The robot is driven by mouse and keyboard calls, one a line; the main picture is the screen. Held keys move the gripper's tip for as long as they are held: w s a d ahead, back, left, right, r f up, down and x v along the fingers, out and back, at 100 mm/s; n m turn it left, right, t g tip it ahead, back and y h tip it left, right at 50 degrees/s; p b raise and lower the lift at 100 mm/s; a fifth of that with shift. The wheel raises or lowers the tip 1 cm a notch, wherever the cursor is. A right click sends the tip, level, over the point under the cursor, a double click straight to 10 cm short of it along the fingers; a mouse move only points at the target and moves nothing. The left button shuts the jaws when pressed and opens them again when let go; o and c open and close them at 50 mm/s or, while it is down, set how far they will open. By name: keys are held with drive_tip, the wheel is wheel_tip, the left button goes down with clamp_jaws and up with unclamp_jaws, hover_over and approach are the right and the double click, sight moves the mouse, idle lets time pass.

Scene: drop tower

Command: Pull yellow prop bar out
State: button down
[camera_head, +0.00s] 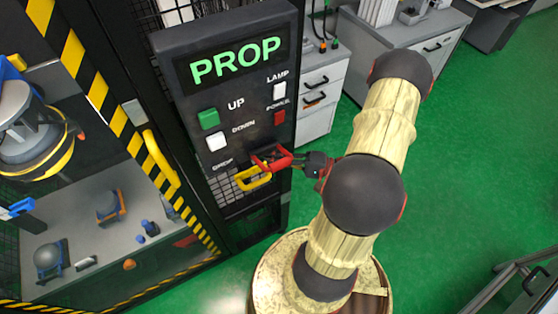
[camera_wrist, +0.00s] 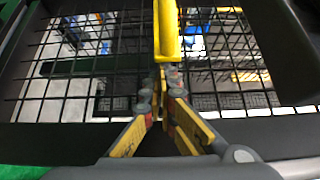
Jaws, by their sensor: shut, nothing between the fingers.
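The yellow prop bar (camera_head: 253,180) shows as a short yellow handle low on the dark control panel, below the DROP label. In the wrist view a yellow bar (camera_wrist: 167,32) comes down from the top edge and ends by my fingertips. My gripper (camera_head: 262,162) is at the panel front, just above and beside the yellow handle, and partly covers this area. In the wrist view my gripper (camera_wrist: 160,80) has its fingertips together with nothing between them. I cannot tell whether the fingertips touch the bar.
The panel (camera_head: 225,75) has a lit PROP display, a green UP button (camera_head: 208,119), a white DOWN button (camera_head: 216,141) and a red POWER switch (camera_head: 279,117). Black mesh (camera_wrist: 60,75) lies behind the bar. A striped cage frame stands left; grey cabinets (camera_head: 318,90) stand behind.

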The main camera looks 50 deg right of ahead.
idle(0.3)
drive_tip(key=s+a, duration=0.2)
drive_tip(key=s, duration=0.4)
drive_tip(key=shift+s+p, duration=0.2)
drive_tip(key=shift+p, duration=0.2)
